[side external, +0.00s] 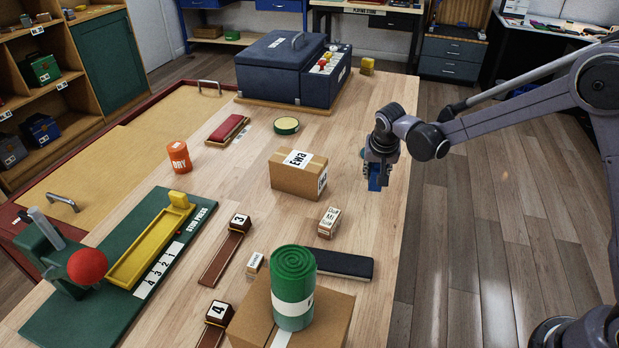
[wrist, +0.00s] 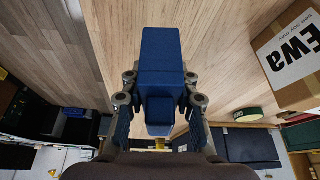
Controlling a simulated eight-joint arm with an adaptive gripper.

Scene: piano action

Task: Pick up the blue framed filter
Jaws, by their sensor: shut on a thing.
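My gripper (side external: 379,168) is near the right edge of the wooden table, to the right of the cardboard box marked EWA. It is shut on a blue block-like piece (side external: 375,183), which I take to be the blue framed filter. In the wrist view the blue framed filter (wrist: 162,60) sits between the two fingers of my gripper (wrist: 160,92), its long body reaching out past the fingertips. No filter face or frame opening shows. It appears held above the table, but the exact clearance is hard to tell.
The EWA box (side external: 297,180) stands left of my gripper and shows at the right in the wrist view (wrist: 290,60). A blue case (side external: 280,70) stands at the back.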

